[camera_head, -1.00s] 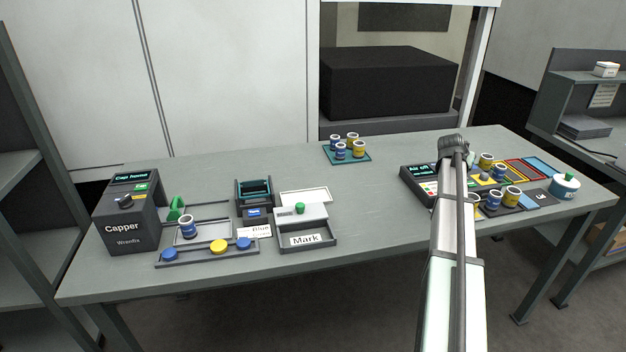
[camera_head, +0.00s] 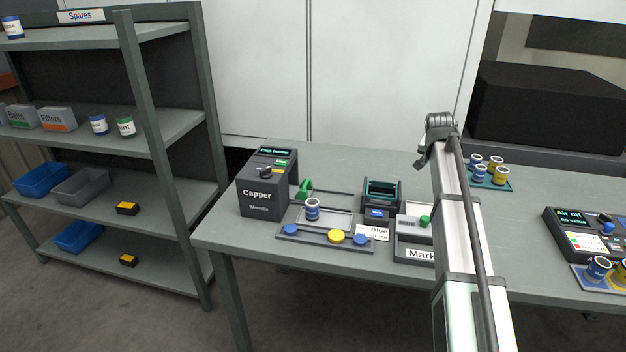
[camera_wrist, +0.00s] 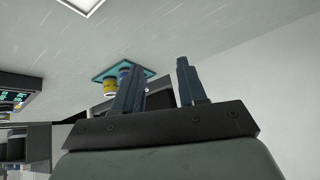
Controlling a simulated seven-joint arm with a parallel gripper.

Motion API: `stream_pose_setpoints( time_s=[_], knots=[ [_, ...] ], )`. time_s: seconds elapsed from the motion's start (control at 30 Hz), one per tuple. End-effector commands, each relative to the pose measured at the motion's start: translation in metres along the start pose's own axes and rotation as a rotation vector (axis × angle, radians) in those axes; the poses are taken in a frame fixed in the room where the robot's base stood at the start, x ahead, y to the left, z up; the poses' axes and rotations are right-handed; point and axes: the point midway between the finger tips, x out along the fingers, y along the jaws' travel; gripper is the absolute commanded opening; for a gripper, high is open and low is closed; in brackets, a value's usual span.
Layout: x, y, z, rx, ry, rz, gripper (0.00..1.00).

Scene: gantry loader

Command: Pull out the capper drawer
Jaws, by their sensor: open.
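The capper (camera_head: 262,192) is a dark box with a lit screen and a "Capper" label, at the left end of the table in the head view. Beside it on the right are a green handle (camera_head: 304,188) and a flat grey plate (camera_head: 340,218) between rails. A white-and-blue jar (camera_head: 312,209) stands on the plate's left part. I cannot tell how far the drawer is out. My gripper shows in the wrist view (camera_wrist: 160,82) with its two fingers apart and nothing between them. In the head view my arm's end is right of the capper, well away from it.
A cap rail (camera_head: 325,241) with blue and yellow caps lies in front of the plate. A dark teal-topped device (camera_head: 381,194) and the "Mark" unit (camera_head: 413,239) stand to the right. A teal tray (camera_head: 491,186) with jars is farther back. A shelf rack (camera_head: 145,90) stands left.

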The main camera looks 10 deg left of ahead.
Motion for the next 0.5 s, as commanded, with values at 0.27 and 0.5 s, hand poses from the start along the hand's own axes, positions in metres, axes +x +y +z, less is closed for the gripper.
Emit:
stream_pose_setpoints(
  time_s=[0.27, 0.5],
  knots=[
    [-0.051, -0.141, 0.070, -0.115, -0.105, -0.124, 0.41],
    [-0.105, -0.238, 0.141, -0.217, -0.198, -0.214, 0.41]
  ],
)
